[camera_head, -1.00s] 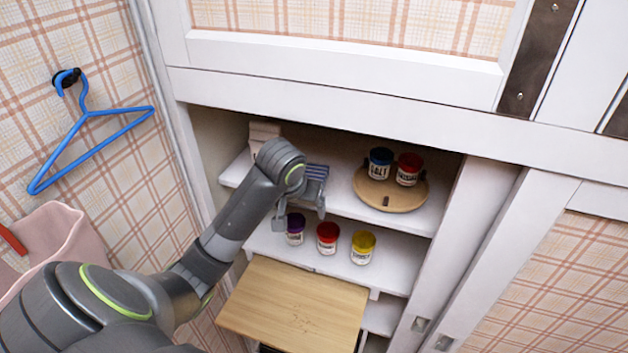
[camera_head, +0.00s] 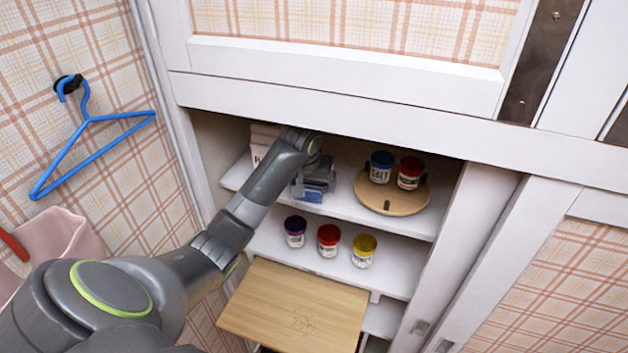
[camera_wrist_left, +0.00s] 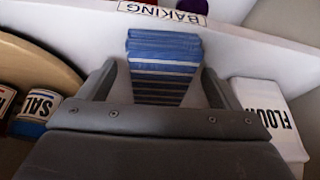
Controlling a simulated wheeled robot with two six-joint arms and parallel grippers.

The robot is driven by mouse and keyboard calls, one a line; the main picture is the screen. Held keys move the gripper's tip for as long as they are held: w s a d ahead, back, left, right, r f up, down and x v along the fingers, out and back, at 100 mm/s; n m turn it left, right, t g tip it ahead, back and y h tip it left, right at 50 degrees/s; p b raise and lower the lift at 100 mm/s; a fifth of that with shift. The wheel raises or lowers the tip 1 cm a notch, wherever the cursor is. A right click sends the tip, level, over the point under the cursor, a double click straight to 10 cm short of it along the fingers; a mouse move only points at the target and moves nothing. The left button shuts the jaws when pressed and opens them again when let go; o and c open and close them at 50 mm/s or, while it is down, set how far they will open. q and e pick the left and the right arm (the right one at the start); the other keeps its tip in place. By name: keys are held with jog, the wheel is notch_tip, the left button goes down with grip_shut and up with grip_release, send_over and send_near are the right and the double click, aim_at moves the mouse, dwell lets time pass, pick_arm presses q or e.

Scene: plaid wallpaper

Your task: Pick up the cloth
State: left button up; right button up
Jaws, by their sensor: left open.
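The cloth (camera_head: 318,184) is a folded blue striped stack on the upper shelf, partly hidden behind my left gripper (camera_head: 312,190). In the left wrist view the cloth (camera_wrist_left: 163,62) shows blue with light stripes and lies between the two spread fingers of the left gripper (camera_wrist_left: 160,90). The gripper is open, and I cannot tell whether either finger touches the cloth. My right gripper is not in view.
A round wooden tray (camera_head: 392,208) with a blue salt jar (camera_head: 381,167) and a red jar (camera_head: 410,172) is right of the cloth. A white flour bag (camera_wrist_left: 266,105) is on its other side. Several jars stand on the shelf below, above a wooden board (camera_head: 290,305).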

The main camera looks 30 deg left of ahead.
pick_arm(q)
jog(key=shift+f, duration=0.35)
jog(key=c, duration=1.1)
jog(key=shift+o, duration=0.2)
jog(key=shift+w+r, duration=0.1)
jog(key=shift+r, duration=0.1)
